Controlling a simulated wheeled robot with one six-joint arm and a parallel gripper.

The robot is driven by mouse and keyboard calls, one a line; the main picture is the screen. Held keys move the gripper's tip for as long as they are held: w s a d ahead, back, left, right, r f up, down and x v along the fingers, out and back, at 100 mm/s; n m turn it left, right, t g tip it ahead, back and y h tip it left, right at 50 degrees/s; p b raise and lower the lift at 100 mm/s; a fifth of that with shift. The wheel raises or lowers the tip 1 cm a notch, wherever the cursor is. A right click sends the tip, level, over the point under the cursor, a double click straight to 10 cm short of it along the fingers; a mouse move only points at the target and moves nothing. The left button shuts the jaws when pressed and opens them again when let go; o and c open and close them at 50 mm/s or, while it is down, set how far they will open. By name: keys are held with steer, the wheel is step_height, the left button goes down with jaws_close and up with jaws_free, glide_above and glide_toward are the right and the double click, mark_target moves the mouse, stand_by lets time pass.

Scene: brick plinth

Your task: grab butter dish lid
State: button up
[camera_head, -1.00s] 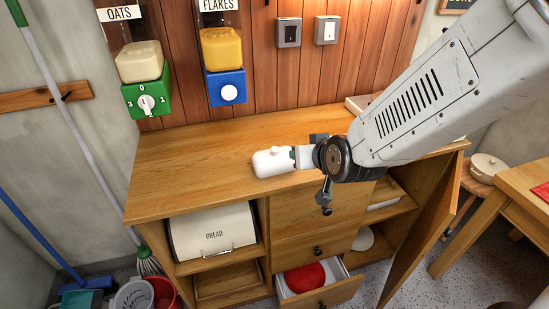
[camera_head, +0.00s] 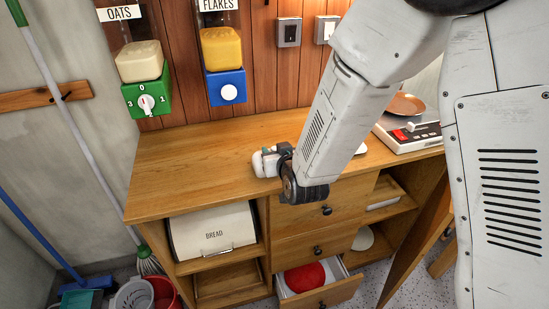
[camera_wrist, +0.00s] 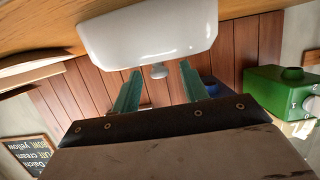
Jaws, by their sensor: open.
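The white butter dish lid (camera_head: 259,163) is on the wooden cabinet top, partly covered by my gripper (camera_head: 276,156). In the wrist view the glossy white lid (camera_wrist: 150,38) fills the top middle, with its small round knob (camera_wrist: 160,71) pointing down in the picture. My gripper's two green fingers (camera_wrist: 160,75) are open, one on each side of the knob with gaps between. I cannot tell whether a dish base lies under the lid.
A white appliance (camera_head: 415,137) with a red switch and a copper-coloured pan stands on the right of the cabinet top. Oats (camera_head: 146,92) and flakes (camera_head: 226,80) dispensers hang behind. The left of the top is clear. A lower drawer (camera_head: 327,291) stands open.

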steer(key=shift+w, duration=0.2)
jaws_close()
steer(key=shift+r, duration=0.1)
